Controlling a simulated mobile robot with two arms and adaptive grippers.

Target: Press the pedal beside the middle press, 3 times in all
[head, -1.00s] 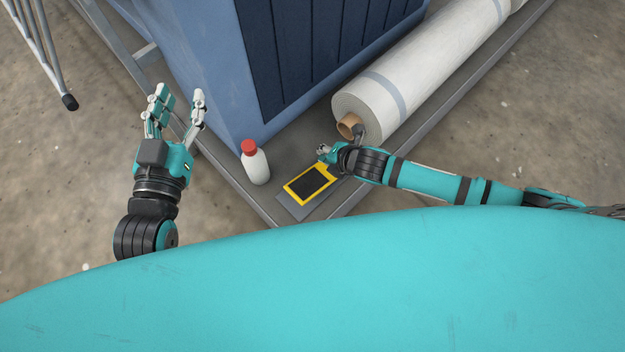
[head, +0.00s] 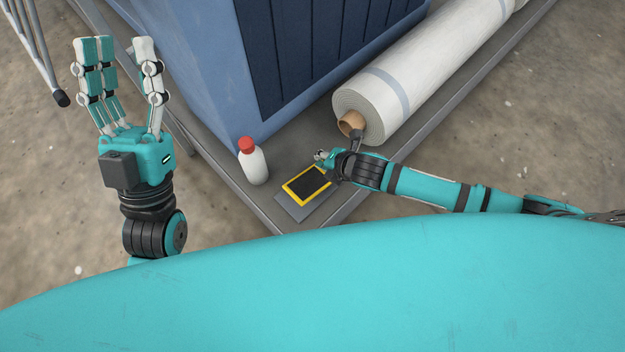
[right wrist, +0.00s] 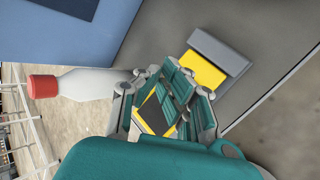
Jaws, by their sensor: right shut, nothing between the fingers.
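The pedal (head: 306,184) is a black pad in a yellow frame on a grey base, on the platform by the blue press (head: 200,75). My right gripper (head: 321,157) is shut and empty at the pedal's upper right edge. In the right wrist view its closed fingers (right wrist: 180,95) cover part of the pedal (right wrist: 204,72); whether they touch it I cannot tell. My left gripper (head: 118,60) is open and empty, raised to the left of the press. Only one press shows, so its place in a row cannot be told.
A white bottle with a red cap (head: 253,162) stands just left of the pedal; it also shows in the right wrist view (right wrist: 85,84). A large white roll (head: 415,75) with a cardboard core lies behind my right gripper. Metal rails (head: 40,45) stand at the upper left.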

